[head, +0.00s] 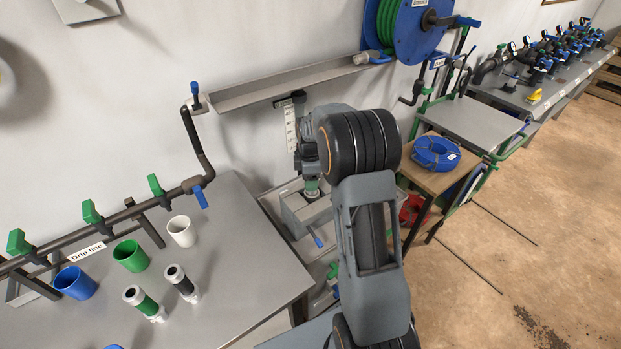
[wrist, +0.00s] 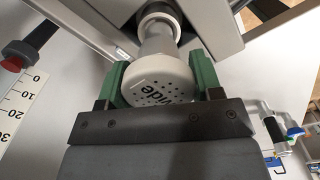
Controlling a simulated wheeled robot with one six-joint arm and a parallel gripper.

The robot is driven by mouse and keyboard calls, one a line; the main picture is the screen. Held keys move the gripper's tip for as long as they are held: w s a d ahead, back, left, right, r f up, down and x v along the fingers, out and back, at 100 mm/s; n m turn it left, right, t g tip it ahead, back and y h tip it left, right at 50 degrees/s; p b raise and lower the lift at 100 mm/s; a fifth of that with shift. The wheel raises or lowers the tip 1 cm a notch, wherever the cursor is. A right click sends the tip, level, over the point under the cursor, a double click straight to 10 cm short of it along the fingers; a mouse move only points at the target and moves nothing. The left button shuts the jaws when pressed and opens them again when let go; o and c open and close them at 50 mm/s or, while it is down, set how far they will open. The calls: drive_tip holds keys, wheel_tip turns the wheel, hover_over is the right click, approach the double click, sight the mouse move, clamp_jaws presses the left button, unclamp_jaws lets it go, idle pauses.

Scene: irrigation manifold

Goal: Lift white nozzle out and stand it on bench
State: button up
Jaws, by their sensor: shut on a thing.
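The white nozzle (wrist: 158,80) fills the middle of the wrist view, with a round perforated face and dark lettering that seems to read "wide". My gripper (wrist: 160,84) is shut on it, with a green finger on either side. The nozzle's narrower neck runs up to a dark-ringed round fitting (wrist: 159,22) at the top of the view; I cannot tell whether the two are joined. In the head view my gripper (head: 311,186) is just above a grey vise-like block (head: 305,212) with a blue handle. The nozzle is not clearly visible there.
The grey bench (head: 225,265) at left has free room on its right side. On it stand a white cup (head: 181,231), a green cup (head: 131,256), a blue cup (head: 75,282) and two dark-topped fittings (head: 180,282). A pipe (head: 115,218) with green valves runs along its back.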

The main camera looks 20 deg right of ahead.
drive_tip(key=shift+r+p, duration=1.05)
drive_tip(key=shift+r, duration=0.55)
drive_tip(key=shift+r, duration=0.1)
drive_tip(key=shift+r+p, duration=1.1)
drive_tip(key=shift+r, duration=0.35)
drive_tip(key=shift+f, duration=0.1)
